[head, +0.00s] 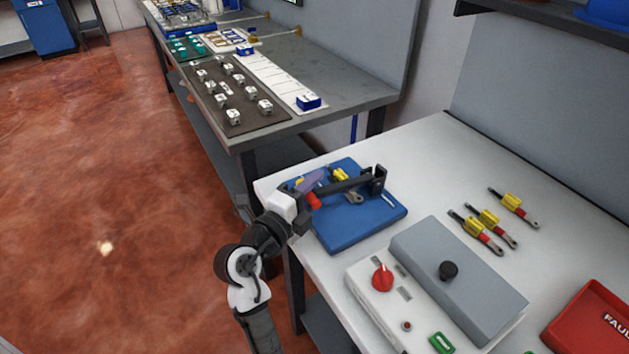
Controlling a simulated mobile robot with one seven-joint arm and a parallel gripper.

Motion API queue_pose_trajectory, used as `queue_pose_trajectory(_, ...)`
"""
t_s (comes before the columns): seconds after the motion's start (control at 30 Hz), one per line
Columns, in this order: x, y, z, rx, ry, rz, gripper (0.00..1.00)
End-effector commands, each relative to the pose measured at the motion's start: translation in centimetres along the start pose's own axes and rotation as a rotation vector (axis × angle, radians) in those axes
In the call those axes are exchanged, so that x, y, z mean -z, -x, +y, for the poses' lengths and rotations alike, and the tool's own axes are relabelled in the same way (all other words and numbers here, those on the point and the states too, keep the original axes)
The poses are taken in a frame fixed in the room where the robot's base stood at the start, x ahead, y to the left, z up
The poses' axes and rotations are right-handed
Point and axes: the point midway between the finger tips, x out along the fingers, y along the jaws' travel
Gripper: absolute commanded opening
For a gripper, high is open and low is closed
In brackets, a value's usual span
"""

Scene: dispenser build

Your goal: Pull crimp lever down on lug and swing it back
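The crimp lever (345,186) is a dark bar on the blue base (365,228) of the crimp station. It runs from a black upright bracket (379,180) at the right to a red grip (313,200) at the left, and looks roughly level. A grey ring-shaped lug (355,198) shows just below the bar, and a yellow part (340,174) shows behind it. My gripper (306,214) is at the red grip, at the base's left edge. Its fingers overlap the grip in view, so I cannot tell whether they are closed on it.
Several yellow-and-red lugged pieces (482,229) lie on the white table (430,150). A grey-topped control box (460,265) with a red knob (382,278) stands in front of the blue base. A red fault bin (590,322) is at the right. A grey bench (345,85) stands behind.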

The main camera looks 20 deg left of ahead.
Motion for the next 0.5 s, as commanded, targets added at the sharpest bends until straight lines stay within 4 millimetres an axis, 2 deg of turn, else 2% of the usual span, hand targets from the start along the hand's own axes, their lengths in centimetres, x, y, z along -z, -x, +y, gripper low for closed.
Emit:
queue_pose_trajectory(0.37, 0.01, -0.54, 0.04, 0.0, -0.001, -0.001, 0.38)
queue_pose_trajectory(0.5, 0.01, -0.53, 0.03, 0.0, -0.001, -0.001, 0.2)
